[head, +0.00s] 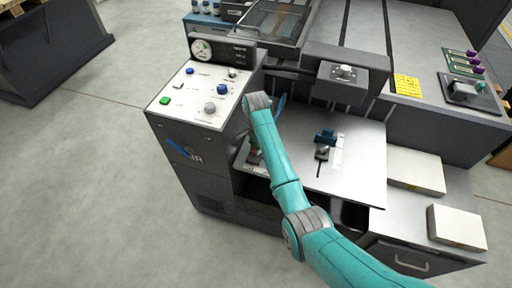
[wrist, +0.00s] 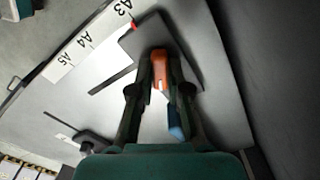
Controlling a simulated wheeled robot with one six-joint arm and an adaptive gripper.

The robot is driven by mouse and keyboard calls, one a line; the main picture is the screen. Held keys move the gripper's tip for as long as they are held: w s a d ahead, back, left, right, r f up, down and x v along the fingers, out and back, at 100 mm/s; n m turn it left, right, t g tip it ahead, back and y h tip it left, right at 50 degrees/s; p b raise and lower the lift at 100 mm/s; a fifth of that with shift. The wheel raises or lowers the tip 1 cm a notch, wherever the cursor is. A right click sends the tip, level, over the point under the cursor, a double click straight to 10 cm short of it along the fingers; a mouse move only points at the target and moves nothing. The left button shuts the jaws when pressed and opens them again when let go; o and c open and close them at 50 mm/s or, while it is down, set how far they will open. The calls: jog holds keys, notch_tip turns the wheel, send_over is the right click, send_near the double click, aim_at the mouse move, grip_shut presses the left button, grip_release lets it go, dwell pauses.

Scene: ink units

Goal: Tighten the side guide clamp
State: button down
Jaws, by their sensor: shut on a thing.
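In the wrist view, my gripper (wrist: 161,75) has its two dark fingers closed on either side of an orange lever (wrist: 160,62), which looks like the side guide clamp's handle. The lever stands over a dark guide plate (wrist: 184,48) on the grey feed table (wrist: 217,108). A blue piece (wrist: 175,122) shows between the fingers, nearer the palm. In the head view, my gripper (head: 256,153) is low at the left end of the feed table (head: 355,175), largely hidden by my arm; the clamp is hardly visible there.
A white scale (wrist: 85,44) marked A3, A4 and A5 runs beside the guide, with a red pointer (wrist: 133,25). A blue-topped fitting (head: 325,138) stands mid-table. The control panel (head: 205,95) is at left. White paper stacks (head: 416,170) lie at right.

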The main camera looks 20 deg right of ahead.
jog(key=c, duration=1.1)
grip_release()
jog(key=shift+r, duration=0.15)
jog(key=shift+r, duration=3.6)
